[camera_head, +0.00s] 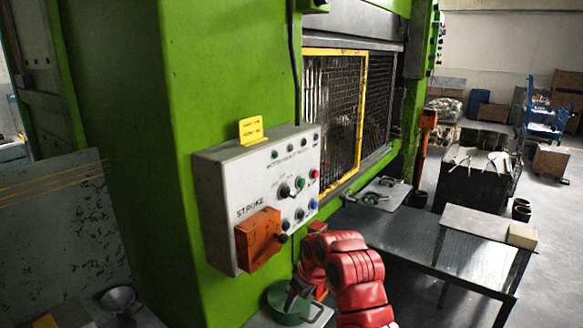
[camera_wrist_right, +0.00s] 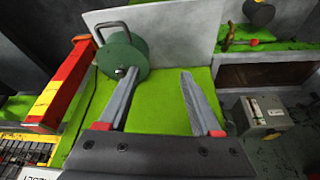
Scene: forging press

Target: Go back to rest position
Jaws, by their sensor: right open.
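My right arm is red and comes in from the bottom of the head view. Its gripper (camera_head: 296,288) is small there and partly hidden by the arm, low in front of the control box (camera_head: 262,180). In the right wrist view the two grey fingers of the right gripper (camera_wrist_right: 158,74) are spread apart with nothing between them. The left finger overlaps a round green object with a handle (camera_wrist_right: 125,52) in the picture; I cannot tell whether they touch. The green object also shows in the head view (camera_head: 291,309). My left gripper is not in view.
The green press (camera_head: 235,80) with a yellow-framed mesh guard (camera_head: 335,115) stands close ahead. A grey funnel (camera_head: 118,299) is at the lower left. The wrist view shows a red-and-yellow bar (camera_wrist_right: 62,85).

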